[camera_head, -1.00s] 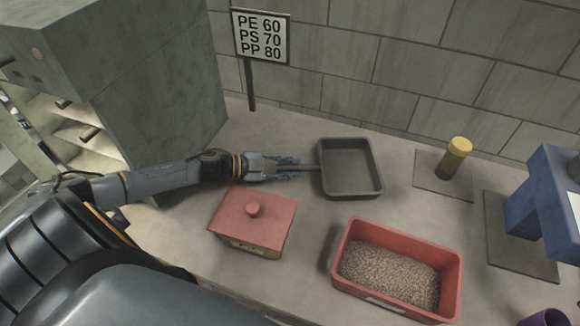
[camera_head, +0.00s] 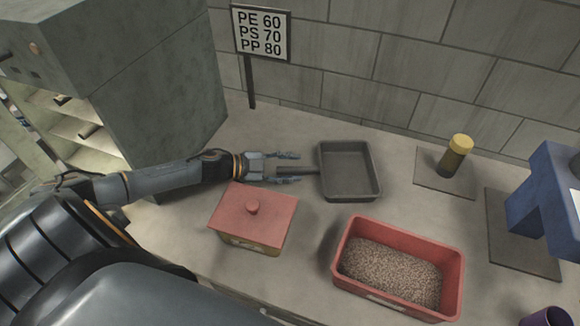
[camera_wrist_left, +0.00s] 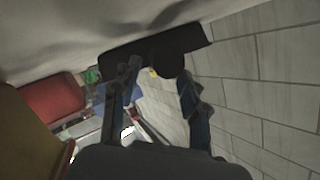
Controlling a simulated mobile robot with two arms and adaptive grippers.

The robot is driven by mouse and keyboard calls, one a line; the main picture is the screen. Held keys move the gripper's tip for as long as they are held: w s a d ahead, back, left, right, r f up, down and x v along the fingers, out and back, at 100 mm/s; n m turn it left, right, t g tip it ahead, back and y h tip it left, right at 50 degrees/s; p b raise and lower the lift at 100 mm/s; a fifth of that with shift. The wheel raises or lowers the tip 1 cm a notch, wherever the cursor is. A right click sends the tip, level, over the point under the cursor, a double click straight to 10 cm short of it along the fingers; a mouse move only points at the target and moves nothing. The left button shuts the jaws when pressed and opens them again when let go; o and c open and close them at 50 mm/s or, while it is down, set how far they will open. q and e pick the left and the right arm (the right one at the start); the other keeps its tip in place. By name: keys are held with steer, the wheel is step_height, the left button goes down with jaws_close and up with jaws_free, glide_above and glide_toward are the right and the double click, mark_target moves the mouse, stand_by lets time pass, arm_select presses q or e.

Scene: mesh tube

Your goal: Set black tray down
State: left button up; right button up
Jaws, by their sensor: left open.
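The black tray (camera_head: 350,171) is a shallow dark pan with a handle pointing left. It rests on the worktop behind the red bin. My left gripper (camera_head: 291,168) is open, with its fingers spread on either side of the tray's handle (camera_head: 306,170). In the left wrist view the tray's dark underside or edge (camera_wrist_left: 150,52) lies beyond the open fingers (camera_wrist_left: 155,95). Whether a finger still touches the handle cannot be told. My right gripper is not in view.
A red-lidded box (camera_head: 254,214) stands close in front of my left gripper. A red bin of pellets (camera_head: 347,235) is front right. A yellow-capped jar (camera_head: 456,155) on a dark mat and a blue device (camera_head: 543,200) stand right. A sign (camera_head: 261,33) stands behind.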

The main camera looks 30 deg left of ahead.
arm_select(q)
steer(key=shift+r+p, duration=0.3)
steer(key=shift+r, duration=0.2)
steer(key=v, duration=0.6)
steer(key=shift+s+a+b, duration=0.1)
steer(key=shift+s+b, duration=0.1)
steer(key=shift+b, duration=0.2)
steer(key=shift+s+a+r, duration=0.3)
steer(key=shift+s+a, duration=0.05)
